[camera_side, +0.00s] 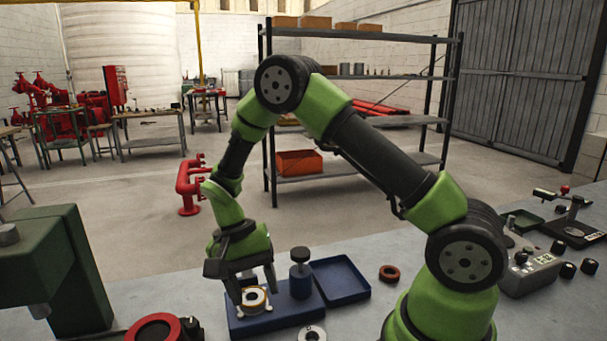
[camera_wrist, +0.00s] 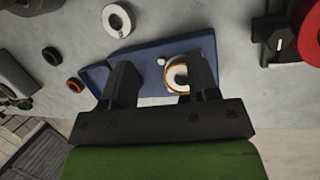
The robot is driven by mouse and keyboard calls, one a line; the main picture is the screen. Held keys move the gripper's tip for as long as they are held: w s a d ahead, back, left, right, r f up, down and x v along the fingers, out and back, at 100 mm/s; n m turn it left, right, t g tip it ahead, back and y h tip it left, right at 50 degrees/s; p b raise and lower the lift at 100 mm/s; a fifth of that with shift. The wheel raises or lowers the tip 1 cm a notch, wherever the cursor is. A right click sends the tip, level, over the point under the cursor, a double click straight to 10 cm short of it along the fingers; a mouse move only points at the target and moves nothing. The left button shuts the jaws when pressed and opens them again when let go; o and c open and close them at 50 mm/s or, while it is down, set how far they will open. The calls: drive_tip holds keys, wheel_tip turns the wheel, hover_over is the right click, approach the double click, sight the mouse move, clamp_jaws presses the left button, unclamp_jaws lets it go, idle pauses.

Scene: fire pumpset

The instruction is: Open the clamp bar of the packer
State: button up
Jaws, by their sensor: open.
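A blue base (camera_side: 290,313) with a dark upright post and knob (camera_side: 299,268) stands on the bench; it appears to be the packer. A white and orange ring (camera_side: 254,300) sits on its left part. My gripper (camera_side: 253,286) is open, pointing down over the ring, one finger on each side in the side view. In the wrist view my gripper (camera_wrist: 162,68) shows both fingers apart over the blue base (camera_wrist: 145,50), with the ring (camera_wrist: 178,77) partly behind the right finger. I cannot make out the clamp bar.
A blue tray (camera_side: 340,278) adjoins the base on the right. A brown ring (camera_side: 389,273) and a pale ring (camera_side: 312,334) lie near. A green machine (camera_side: 60,270) and a red round part (camera_side: 155,328) stand left. Control boxes (camera_side: 530,270) are at right.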

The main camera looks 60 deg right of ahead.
drive_tip(key=shift+s+a+f+t+h, duration=0.25)
drive_tip(key=shift+f+t+h, duration=0.3)
drive_tip(key=shift+f, duration=0.1)
drive_tip(key=shift+s+a+f+t+h, duration=0.2)
drive_tip(key=shift+f+t+h, duration=0.25)
drive_tip(key=shift+f+t, duration=0.15)
wheel_tip(320, 180, up, 10)
drive_tip(key=w+a, duration=0.1)
drive_tip(key=w, duration=0.1)
drive_tip(key=s+r+n+t+y, duration=0.2)
drive_tip(key=s+r+n+t, duration=0.3)
drive_tip(key=s+r, duration=0.6)
drive_tip(key=shift+s+r+t+y, duration=0.15)
drive_tip(key=shift+r+t+y, duration=0.25)
drive_tip(key=shift+r+t, duration=0.9)
drive_tip(key=shift+a+r+g, duration=0.1)
drive_tip(key=shift+r+g, duration=0.25)
drive_tip(key=shift+s+a+r+n+t, duration=0.1)
drive_tip(key=shift+s+r+n+t, duration=0.1)
drive_tip(key=shift+s+n+t, duration=0.5)
drive_tip(key=shift+s+a+r+n+t, duration=0.15)
drive_tip(key=shift+s+n+t, duration=0.15)
drive_tip(key=shift+s, duration=0.75)
